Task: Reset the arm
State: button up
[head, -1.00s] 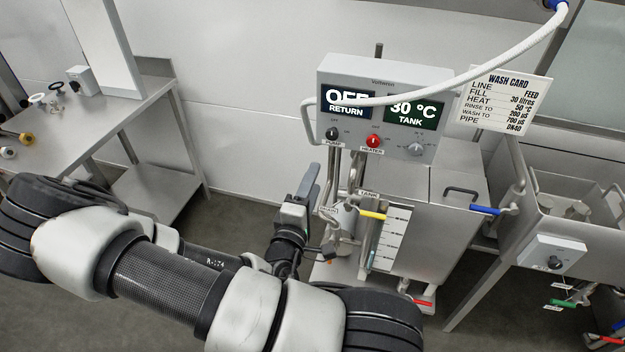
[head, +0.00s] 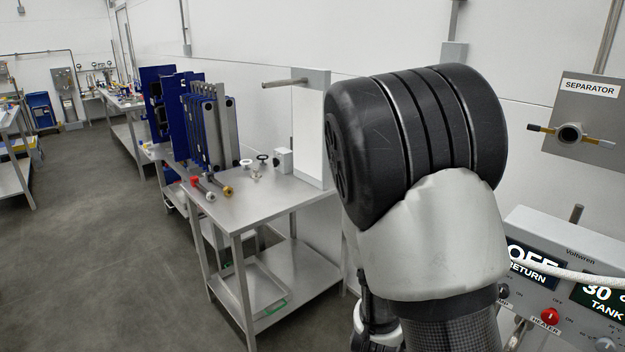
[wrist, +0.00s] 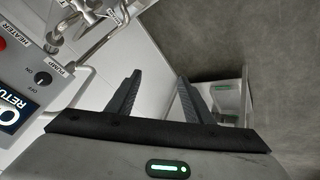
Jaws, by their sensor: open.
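My gripper (wrist: 158,80) shows in the wrist view with its two dark fingers apart and nothing between them. In the head view my arm is folded up large in the centre right, and my gripper cannot be made out there. The control box (head: 535,290) shows at the lower right, reading OFF RETURN and 30, partly cut off by the frame.
A steel table (head: 262,205) with a lower shelf stands left of my arm. Blue plates (head: 200,125) stand in a rack behind it. A separator panel (head: 585,125) with a valve is on the right wall. A white hose (head: 575,275) crosses the control box. Open floor lies at left.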

jog(key=s+a+r+y+p, duration=0.1)
jog(key=a+r+y, duration=0.25)
jog(key=r, duration=0.45)
jog(key=s+a+r+y, duration=0.1)
jog(key=a+r+y, duration=0.1)
jog(key=a+r, duration=0.5)
jog(key=s+d+r+h+p, duration=0.1)
jog(key=s+d+r, duration=0.2)
jog(key=s+r, duration=0.3)
jog(key=s+d+r, duration=0.3)
jog(key=s+r, duration=0.4)
jog(key=r, duration=0.2)
jog(key=shift+s+d+g+h+p, duration=0.25)
jog(key=shift+d+g+h+p, duration=0.05)
jog(key=shift+d+h+p, duration=0.1)
